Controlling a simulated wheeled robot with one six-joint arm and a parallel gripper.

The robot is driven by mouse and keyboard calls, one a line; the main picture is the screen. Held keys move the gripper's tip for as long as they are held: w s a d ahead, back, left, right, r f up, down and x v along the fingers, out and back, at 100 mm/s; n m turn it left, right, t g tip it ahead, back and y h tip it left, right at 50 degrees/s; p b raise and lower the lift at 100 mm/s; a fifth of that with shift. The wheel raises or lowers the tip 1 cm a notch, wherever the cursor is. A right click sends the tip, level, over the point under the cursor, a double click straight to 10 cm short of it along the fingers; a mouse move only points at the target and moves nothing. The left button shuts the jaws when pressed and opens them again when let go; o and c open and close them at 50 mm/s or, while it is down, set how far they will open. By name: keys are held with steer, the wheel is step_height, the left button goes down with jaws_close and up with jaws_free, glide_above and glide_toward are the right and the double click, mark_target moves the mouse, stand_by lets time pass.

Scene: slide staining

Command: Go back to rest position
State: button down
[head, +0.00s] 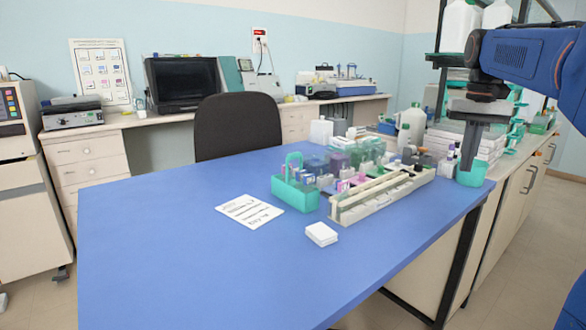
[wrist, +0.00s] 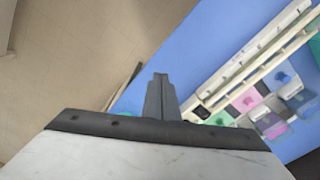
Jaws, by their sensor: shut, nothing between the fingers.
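My gripper (head: 467,172) hangs at the right of the head view, pointing down above the right edge of the blue table (head: 190,260). Its fingers are together and hold nothing. In the wrist view the closed fingers (wrist: 161,97) show in the middle, with the table edge and floor beneath them. The long cream rack (head: 375,203) lies to the left of my gripper in the head view. It also shows at the right of the wrist view (wrist: 240,75).
A green carrier (head: 295,192), staining jars (head: 340,162), a white block (head: 321,234) and a printed sheet (head: 249,211) are on the table. White bottles (head: 412,125) and white boxes (head: 485,148) stand near my arm. The table's left and front are clear. A black chair (head: 238,126) stands behind.

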steer(key=s+a+f+n+t, duration=0.1)
steer(key=s+a+f, duration=0.3)
steer(key=s+f, duration=0.4)
steer(key=s+a+f+n+t, duration=0.1)
steer(key=s+a+f+t, duration=0.1)
steer(key=s+a+f, duration=0.3)
steer(key=s+a+f+n+t, duration=0.1)
steer(key=s+a+f, duration=0.4)
steer(key=s+f, duration=0.8)
steer(key=shift+s+n, duration=0.5)
steer(key=shift+s, duration=0.6)
